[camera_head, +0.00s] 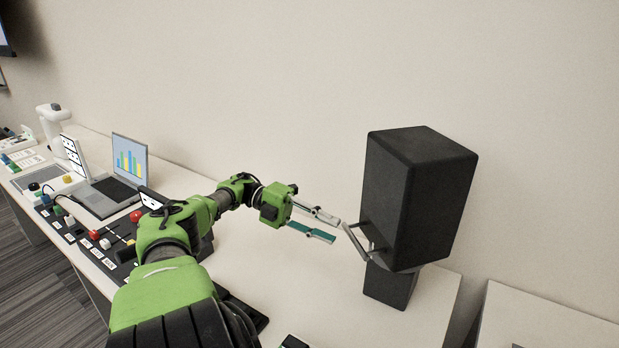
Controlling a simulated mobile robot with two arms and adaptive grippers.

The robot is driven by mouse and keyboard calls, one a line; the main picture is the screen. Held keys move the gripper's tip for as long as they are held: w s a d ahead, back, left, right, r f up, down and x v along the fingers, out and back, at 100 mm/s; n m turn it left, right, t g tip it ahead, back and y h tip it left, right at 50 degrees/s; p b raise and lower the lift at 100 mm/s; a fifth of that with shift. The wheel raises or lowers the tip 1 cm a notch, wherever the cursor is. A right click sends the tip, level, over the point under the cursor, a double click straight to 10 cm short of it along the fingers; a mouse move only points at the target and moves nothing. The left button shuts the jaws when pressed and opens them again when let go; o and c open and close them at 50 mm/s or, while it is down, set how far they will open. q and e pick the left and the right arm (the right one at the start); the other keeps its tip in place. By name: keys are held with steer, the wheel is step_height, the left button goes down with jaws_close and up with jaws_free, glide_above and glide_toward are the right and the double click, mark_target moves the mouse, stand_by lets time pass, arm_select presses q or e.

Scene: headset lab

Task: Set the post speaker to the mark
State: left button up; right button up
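The post speaker (408,200) is a large black box at the right, standing on a smaller black block (390,285) on the white table. A pale bar handle (355,243) on dark rods sticks out from its left side. My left gripper (337,230) is left of the speaker, its fingers pointing at the handle. The fingers are apart with a clear gap and nothing visible between them. The upper fingertip appears close to the handle's upper end; I cannot tell whether they touch. My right gripper is not in view. I cannot make out a mark.
A laptop (118,178), black panels with knobs (103,243) and a white device (52,125) stand on the table at the left. A plain wall (300,80) runs behind. Another white surface (545,325) lies beyond a gap at right.

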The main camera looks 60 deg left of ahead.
arm_select(q)
steer(key=shift+v, duration=2.35)
